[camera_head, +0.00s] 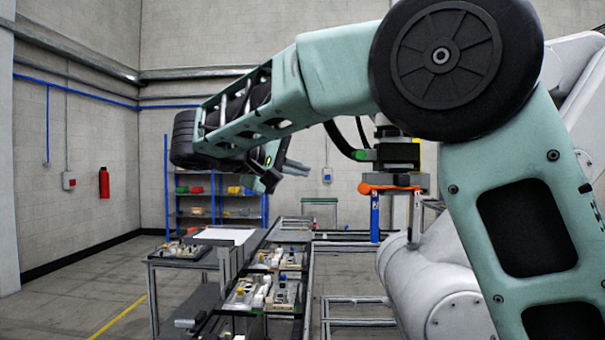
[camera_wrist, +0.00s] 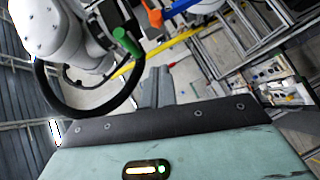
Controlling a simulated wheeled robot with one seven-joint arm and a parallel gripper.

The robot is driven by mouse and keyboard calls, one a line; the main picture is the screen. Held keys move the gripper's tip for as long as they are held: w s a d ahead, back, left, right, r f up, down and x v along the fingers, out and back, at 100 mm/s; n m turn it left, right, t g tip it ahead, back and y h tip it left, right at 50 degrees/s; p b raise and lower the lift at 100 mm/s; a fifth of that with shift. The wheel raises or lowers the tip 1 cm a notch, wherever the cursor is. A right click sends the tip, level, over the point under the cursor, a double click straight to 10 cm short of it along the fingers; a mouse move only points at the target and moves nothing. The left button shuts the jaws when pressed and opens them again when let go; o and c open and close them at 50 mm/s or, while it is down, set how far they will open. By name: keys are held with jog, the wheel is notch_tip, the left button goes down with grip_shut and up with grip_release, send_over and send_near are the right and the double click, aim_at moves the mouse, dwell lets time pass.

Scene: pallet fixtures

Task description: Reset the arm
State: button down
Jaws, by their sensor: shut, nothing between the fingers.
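My arm is raised and reaches across the upper part of the head view, bent at a large dark joint. My gripper (camera_head: 297,168) is at the arm's far end, held in the air with its grey fingers pointing right. The fingers are together and hold nothing. In the wrist view the grey fingers (camera_wrist: 156,86) show beyond the dark edge of the wrist housing. No object is near the fingertips.
A conveyor-like bench (camera_head: 311,274) carries pallets with small white, blue and yellow parts (camera_head: 262,292). A side table (camera_head: 163,264) stands left of it. A blue shelf (camera_head: 181,211) with bins is at the back, and a red extinguisher (camera_head: 104,183) hangs on the wall. Floor at left is clear.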

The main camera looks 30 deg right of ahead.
dwell(0.3)
jog(key=s+a+f+n+y+b, duration=0.1)
jog(key=s+a+f+n+y, duration=0.25)
jog(key=f, duration=0.65)
jog(key=s+a+f+n+y, duration=0.3)
jog(key=s+a+f+y, duration=0.15)
jog(key=f, duration=0.65)
jog(key=s+a+f+g+y, duration=0.1)
jog(key=s+a+f+y, duration=0.2)
jog(key=s+f, duration=0.4)
jog(key=s+a+f+n+g+y+b, duration=0.1)
jog(key=s+a+f+y, duration=0.3)
jog(key=s, duration=1.1)
notch_tip(320, 180, down, 4)
jog(key=shift+a+f+g+y+b, duration=0.1)
jog(key=shift+a+g+y+b, duration=0.35)
jog(key=shift+a, duration=0.75)
jog(key=shift+n, duration=0.25)
